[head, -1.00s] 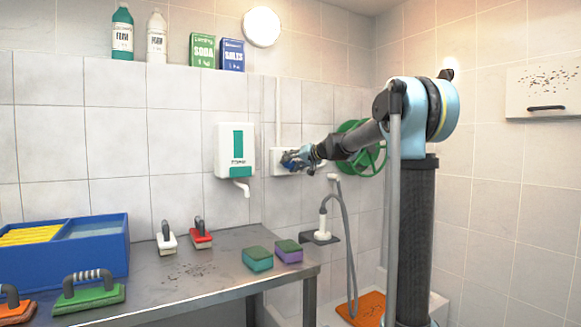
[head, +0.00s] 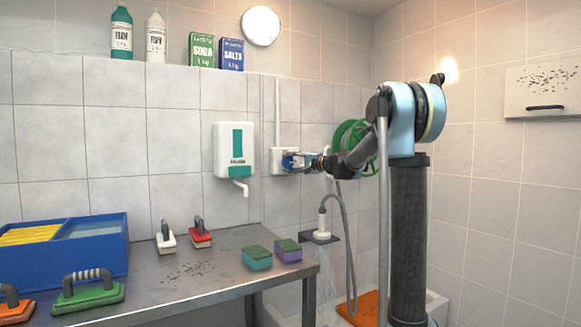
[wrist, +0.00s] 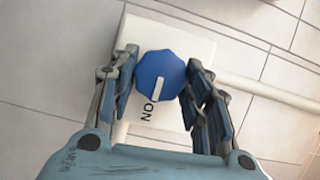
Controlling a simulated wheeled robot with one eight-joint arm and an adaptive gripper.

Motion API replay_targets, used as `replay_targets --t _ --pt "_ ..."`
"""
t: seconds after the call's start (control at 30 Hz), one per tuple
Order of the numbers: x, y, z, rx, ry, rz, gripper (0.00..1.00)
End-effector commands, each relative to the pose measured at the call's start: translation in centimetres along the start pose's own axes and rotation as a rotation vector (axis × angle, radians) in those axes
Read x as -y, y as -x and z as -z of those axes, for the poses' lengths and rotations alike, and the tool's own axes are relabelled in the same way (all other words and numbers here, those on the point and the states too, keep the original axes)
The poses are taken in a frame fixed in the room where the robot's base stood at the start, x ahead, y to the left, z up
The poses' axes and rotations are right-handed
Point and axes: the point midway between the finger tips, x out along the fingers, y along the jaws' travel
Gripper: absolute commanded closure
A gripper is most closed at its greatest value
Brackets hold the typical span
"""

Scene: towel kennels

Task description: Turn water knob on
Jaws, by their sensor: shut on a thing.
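The blue water knob (wrist: 158,68) sits on a white wall box (wrist: 190,45), and also shows in the head view (head: 287,161). Its white mark points down toward the word ON in the wrist view. My gripper (head: 296,161) is shut on the knob, with one finger on each side of it. The shower head (head: 323,222) hangs in a dark wall holder (head: 322,239). Faint streaks of water fall below it.
A soap dispenser (head: 234,150) hangs left of the knob box. A green hose reel (head: 350,136) is behind my arm. The metal table (head: 190,272) holds brushes, sponges and a blue bin (head: 75,265). An orange mat (head: 368,306) lies below the hose.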

Motion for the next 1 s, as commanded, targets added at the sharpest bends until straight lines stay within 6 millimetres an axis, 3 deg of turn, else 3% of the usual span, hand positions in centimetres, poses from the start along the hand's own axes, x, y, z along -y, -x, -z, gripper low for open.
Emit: replay_targets --t 0.73,0.77,0.8,1.0 --pt "-0.35 0.08 -0.04 -0.001 -0.072 0.027 0.79" --pt "-0.35 0.08 -0.05 -0.001 -0.072 0.027 0.49" --pt "-0.33 0.07 -0.06 0.0 -0.072 0.027 0.4" --pt "-0.22 0.03 -0.1 0.001 -0.073 0.029 0.36"
